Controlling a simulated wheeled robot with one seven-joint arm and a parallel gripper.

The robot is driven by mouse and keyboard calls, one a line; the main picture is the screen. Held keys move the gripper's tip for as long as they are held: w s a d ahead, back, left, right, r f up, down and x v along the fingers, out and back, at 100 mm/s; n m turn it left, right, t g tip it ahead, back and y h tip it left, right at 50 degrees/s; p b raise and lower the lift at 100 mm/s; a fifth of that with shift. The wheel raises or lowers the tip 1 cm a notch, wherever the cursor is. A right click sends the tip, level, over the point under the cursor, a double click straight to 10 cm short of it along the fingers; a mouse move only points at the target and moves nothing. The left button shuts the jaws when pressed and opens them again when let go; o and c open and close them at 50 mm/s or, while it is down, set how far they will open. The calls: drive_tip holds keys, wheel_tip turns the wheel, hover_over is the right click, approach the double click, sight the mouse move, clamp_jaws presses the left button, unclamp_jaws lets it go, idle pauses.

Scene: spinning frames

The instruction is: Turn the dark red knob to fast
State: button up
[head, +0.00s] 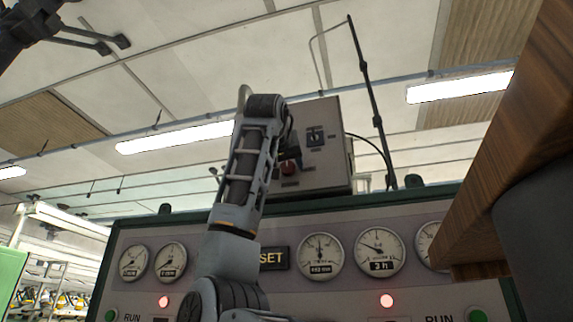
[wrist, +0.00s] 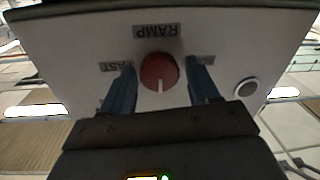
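The dark red knob (wrist: 159,72) is on the pale face of a control box (wrist: 70,40), in the wrist view, which shows the lettering upside down. Its white pointer line points toward the bottom of that view. A RAMP label (wrist: 157,30) is above it there. A FAST label (wrist: 112,66) is at left, partly covered by a finger; a label at right (wrist: 205,60) is mostly covered. My gripper (wrist: 161,80) is open, one finger on each side of the knob, with visible gaps. In the head view the knob (head: 288,169) shows beside my gripper (head: 289,150).
A round button (wrist: 246,88) is right of the knob in the wrist view. In the head view, a black switch (head: 315,137) is on the same box, above a panel with several gauges (head: 320,256). A wooden board (head: 490,190) stands at right.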

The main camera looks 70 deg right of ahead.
drive_tip(key=c, duration=0.8)
drive_tip(key=shift+c, duration=0.3)
drive_tip(key=shift+m, duration=0.4)
drive_tip(key=m, duration=0.3)
drive_tip(key=shift+m, duration=0.4)
drive_tip(key=m, duration=0.4)
drive_tip(key=shift+m+h, duration=0.3)
drive_tip(key=m, duration=0.4)
drive_tip(key=shift+m+g, duration=0.4)
drive_tip(key=shift+f+m+h, duration=0.1)
drive_tip(key=shift+m+h, duration=0.2)
drive_tip(key=shift+m, duration=2.1)
